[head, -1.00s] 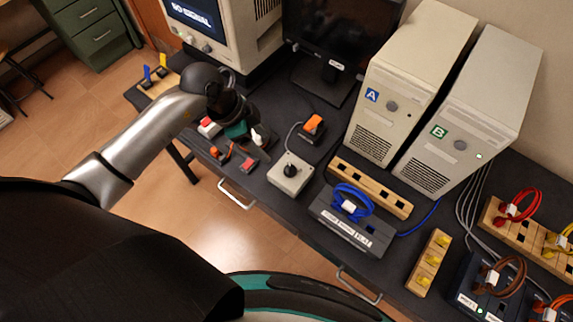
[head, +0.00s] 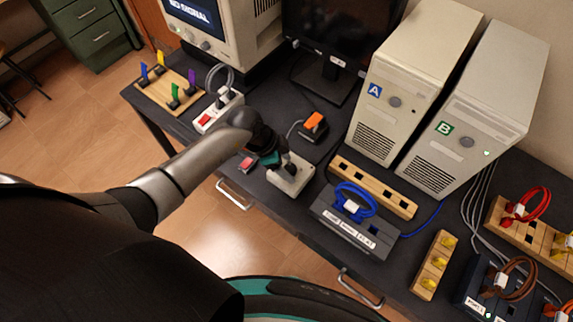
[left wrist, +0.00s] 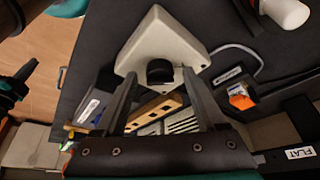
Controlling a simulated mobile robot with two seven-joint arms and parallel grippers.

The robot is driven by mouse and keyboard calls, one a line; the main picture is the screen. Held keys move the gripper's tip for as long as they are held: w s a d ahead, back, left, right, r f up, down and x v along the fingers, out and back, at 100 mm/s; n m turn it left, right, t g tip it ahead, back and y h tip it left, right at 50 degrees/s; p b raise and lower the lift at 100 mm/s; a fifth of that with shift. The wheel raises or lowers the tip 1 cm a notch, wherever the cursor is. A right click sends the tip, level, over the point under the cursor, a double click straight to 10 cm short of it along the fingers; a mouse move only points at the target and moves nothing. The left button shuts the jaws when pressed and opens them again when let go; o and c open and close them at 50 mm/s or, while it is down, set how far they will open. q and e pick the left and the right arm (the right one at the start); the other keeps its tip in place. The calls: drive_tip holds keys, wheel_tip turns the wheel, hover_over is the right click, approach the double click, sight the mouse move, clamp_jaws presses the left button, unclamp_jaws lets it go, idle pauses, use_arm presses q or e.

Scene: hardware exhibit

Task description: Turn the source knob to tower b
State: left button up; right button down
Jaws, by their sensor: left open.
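The source knob is a round black knob (left wrist: 160,72) on a pale grey box (left wrist: 160,38). In the head view the box (head: 290,181) stands near the desk's front edge, and my gripper mostly hides the knob. My left gripper (head: 281,163) is over this box. In the left wrist view its open fingers (left wrist: 161,82) lie on either side of the knob; I cannot tell whether they touch it. Tower A (head: 404,84) and tower B (head: 470,125) stand at the back right. My right gripper is not in view.
An orange switch (head: 315,122) sits behind the box. A monitor (head: 325,40) and a "NO SIGNAL" screen (head: 195,12) stand farther back. A blue-cabled unit (head: 350,228) is close on the right. A red-switched power strip (head: 207,118) and wooden peg board (head: 160,95) are left.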

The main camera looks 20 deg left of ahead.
use_arm(q)
drive_tip(key=shift+f, duration=0.1)
drive_tip(key=shift+c, duration=0.4)
clamp_jaws()
